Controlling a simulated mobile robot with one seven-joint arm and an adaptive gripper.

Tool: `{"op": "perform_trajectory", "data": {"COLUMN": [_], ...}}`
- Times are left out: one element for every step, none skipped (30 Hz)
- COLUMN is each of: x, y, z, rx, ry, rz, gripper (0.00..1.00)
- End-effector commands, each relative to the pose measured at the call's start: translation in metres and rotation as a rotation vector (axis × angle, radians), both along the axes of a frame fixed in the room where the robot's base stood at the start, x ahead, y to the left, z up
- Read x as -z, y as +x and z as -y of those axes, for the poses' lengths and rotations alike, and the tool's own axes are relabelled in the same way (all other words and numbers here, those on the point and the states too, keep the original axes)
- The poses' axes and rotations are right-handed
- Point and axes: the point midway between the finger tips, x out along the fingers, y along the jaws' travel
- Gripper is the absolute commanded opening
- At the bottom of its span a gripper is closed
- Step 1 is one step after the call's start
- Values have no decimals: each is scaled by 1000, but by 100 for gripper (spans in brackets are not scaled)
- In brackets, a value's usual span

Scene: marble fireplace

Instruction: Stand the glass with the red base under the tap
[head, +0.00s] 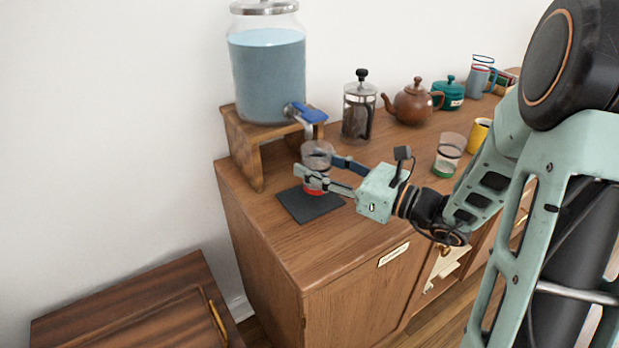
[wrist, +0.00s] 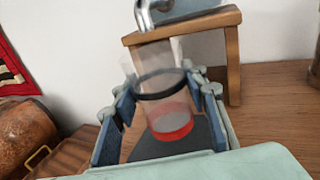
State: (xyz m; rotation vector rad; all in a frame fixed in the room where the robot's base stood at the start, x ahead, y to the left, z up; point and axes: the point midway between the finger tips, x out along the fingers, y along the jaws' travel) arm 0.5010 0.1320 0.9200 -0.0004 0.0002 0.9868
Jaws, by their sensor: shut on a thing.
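The glass with the red base (head: 316,155) is clear with a dark band and stands upright over the dark mat (head: 311,206). My gripper (head: 322,172) is shut around it from the right. In the wrist view, the glass (wrist: 168,122) sits between the two fingers (wrist: 166,108). I cannot tell whether its base touches the mat. The tap (head: 301,117), with a blue lever, is on the front of the water dispenser (head: 267,75) and lies just above the glass. The tap's metal spout (wrist: 143,18) also shows at the top of the wrist view.
The dispenser stands on a wooden riser (head: 241,145) on the sideboard (head: 275,238). A French press (head: 358,108), a brown teapot (head: 412,103), a green-based glass (head: 449,155) and a yellow mug (head: 479,135) stand to the right. The sideboard's near left corner is clear.

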Motion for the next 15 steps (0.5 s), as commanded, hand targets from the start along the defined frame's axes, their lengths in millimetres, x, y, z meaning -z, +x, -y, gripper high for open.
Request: {"op": "perform_trajectory", "data": {"x": [0, 0, 0, 0, 0, 0, 6, 14, 22, 27, 31, 35, 36, 36, 35], "y": [1, 2, 3, 5, 6, 9, 10, 10, 10, 9, 9, 9, 9, 10, 9], "z": [-3, -4, -6, -8, -11, -16, -17, -15, -15, -15, -15, -15, -15, -15, -15], "rx": [-1, -2, -2, -3, -2, -3, -2, 0, 0, 0, 0, -1, -1, -1, -1], "ry": [2, 1, 1, 1, 2, 2, 1, 2, 2, 2, 2, 2, 2, 2, 2], "rz": [1, 2, 2, 2, 1, 1, -2, -5, -5, -5, -3, -2, -1, 0, 1], "gripper": [10, 10, 10, 10, 10, 10, 10, 10, 10, 10, 10, 10, 10, 10, 10]}}
